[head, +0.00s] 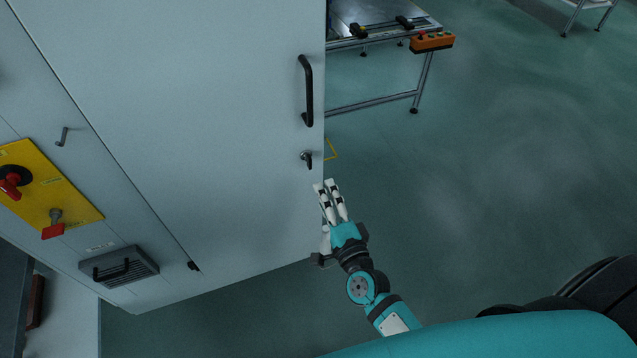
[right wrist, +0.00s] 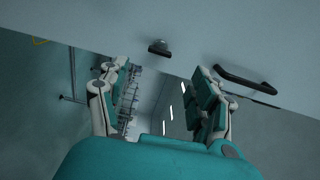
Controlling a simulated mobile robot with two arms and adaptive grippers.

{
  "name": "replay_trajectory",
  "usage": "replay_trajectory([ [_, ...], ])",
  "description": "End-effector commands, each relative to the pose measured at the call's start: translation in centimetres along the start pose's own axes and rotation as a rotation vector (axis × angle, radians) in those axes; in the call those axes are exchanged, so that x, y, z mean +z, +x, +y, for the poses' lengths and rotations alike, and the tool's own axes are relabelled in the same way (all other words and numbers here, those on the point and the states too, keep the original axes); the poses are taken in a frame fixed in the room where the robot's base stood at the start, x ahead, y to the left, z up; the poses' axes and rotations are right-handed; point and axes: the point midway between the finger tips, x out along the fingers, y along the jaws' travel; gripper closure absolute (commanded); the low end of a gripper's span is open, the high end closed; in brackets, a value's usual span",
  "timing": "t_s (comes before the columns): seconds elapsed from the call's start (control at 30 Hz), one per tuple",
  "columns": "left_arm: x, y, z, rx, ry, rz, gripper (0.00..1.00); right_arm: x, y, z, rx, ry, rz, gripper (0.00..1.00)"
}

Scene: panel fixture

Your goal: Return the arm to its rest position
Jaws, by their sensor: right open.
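My right gripper (head: 329,188) is in front of the lower right edge of a pale cabinet door in the head view. It is empty, below the door's small latch (head: 307,159) and its black bar handle (head: 307,91). In the right wrist view my right gripper (right wrist: 165,90) has its two fingers spread apart with nothing between them. The latch (right wrist: 159,47) and the black handle (right wrist: 245,79) show beyond the fingers there, apart from them. My left gripper is in neither view.
A yellow panel (head: 72,205) with red switches and a grey vent box (head: 119,266) are on the cabinet at left. A metal-framed table (head: 372,104) with an orange button box (head: 432,41) stands behind the door. The green floor (head: 520,170) at right is clear.

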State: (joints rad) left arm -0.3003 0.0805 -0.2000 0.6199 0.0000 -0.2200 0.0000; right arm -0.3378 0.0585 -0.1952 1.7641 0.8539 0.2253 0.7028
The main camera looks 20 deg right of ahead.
Motion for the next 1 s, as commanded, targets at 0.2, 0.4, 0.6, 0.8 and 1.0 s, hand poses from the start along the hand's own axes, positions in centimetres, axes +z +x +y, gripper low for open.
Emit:
replay_trajectory([
  [0.2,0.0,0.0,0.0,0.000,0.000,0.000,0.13,0.0,-1.2,-0.1,-0.001,0.000,-0.001,0.35],
  [0.4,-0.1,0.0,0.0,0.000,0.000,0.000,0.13,0.0,-1.2,-0.1,-0.001,0.000,-0.001,0.35],
  [0.6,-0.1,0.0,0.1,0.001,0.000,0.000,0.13,0.0,-1.2,-0.1,-0.001,0.000,0.000,0.35],
  [0.8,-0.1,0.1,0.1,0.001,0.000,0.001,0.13,0.3,-1.4,1.8,0.035,-0.044,-0.014,0.35],
  [1.0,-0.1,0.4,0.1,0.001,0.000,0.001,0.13,1.5,-3.9,13.0,0.255,-0.343,-0.134,0.35],
])
